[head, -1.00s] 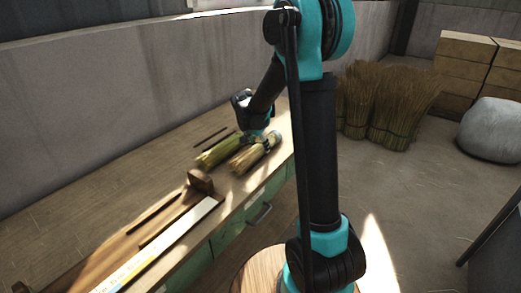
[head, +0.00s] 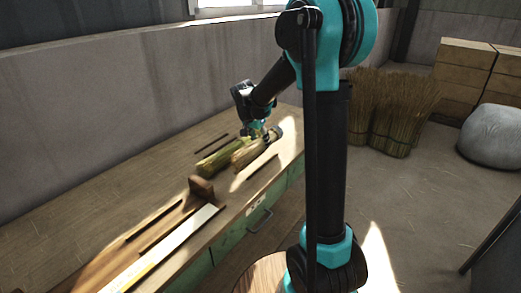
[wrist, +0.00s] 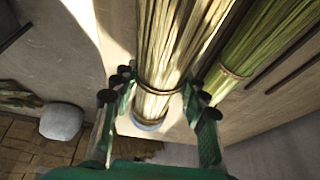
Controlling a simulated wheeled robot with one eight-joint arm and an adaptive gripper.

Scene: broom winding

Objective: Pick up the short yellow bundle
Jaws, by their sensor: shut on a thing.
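The short yellow bundle (head: 246,153) of pale straw is in my gripper (head: 267,136) over the bench in the head view. In the wrist view the bundle (wrist: 155,45) runs between the two fingers of my gripper (wrist: 157,97), which are shut on it near its bound end. It appears raised a little off the bench top, with a dark strip on the bench beside it; I cannot tell whether that is a stick or a shadow.
A green bundle (head: 213,163) lies on the bench (head: 125,183) just left of the yellow one, close to it. Thin dark sticks (head: 211,143), a brown block (head: 201,188) and a pale ruler-like strip (head: 170,245) lie on the bench. Straw sheaves (head: 395,115) stand on the floor behind.

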